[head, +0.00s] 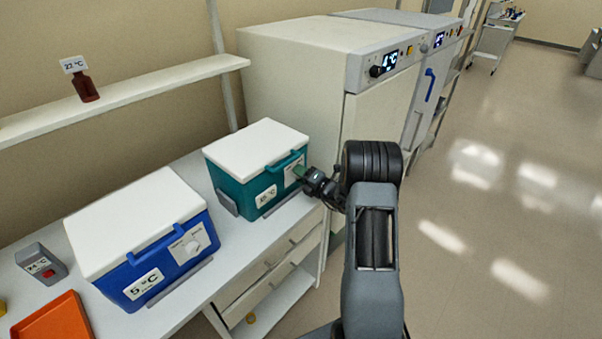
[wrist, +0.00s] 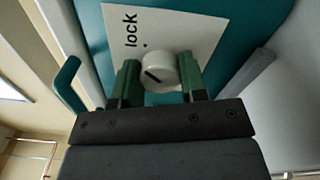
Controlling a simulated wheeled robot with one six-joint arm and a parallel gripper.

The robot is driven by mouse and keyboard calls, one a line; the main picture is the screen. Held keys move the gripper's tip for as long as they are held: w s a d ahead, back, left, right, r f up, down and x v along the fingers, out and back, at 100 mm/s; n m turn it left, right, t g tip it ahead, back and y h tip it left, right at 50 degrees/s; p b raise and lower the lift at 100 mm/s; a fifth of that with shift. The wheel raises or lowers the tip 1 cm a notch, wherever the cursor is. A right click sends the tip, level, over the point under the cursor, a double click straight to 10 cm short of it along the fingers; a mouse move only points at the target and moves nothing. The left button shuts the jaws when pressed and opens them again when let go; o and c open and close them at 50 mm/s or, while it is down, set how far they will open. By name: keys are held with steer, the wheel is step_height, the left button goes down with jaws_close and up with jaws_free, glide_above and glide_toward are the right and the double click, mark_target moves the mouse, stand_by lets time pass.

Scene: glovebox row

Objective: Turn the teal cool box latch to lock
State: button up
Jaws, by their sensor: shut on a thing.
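The teal cool box (head: 232,189) stands on the white bench with its white lid shut, and its teal front fills the back of the wrist view (wrist: 250,25). Its latch is a round white knob (wrist: 158,70) on a white plate marked "lock" with a small dot. A dark line on the knob slants from upper left to lower right; the dot lies above and left of the knob. My gripper (wrist: 160,76) has its green fingers on either side of the knob, shut on it. In the head view my gripper (head: 303,173) is at the box's front right, hiding the knob.
A blue cool box (head: 130,272) marked 5 °C stands nearer on the bench. An orange tray (head: 55,320) and a grey device (head: 40,263) are at lower left. A cream cabinet (head: 290,65) stands behind the teal box. The floor at right is clear.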

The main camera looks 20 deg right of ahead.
steer(key=shift+m, duration=0.4)
steer(key=o, duration=0.9)
steer(key=shift+o, duration=0.2)
steer(key=shift+s+d, duration=0.1)
steer(key=b+v, duration=0.2)
steer(key=v, duration=1.1)
steer(key=shift+s, duration=0.25)
steer(key=shift+d, duration=0.1)
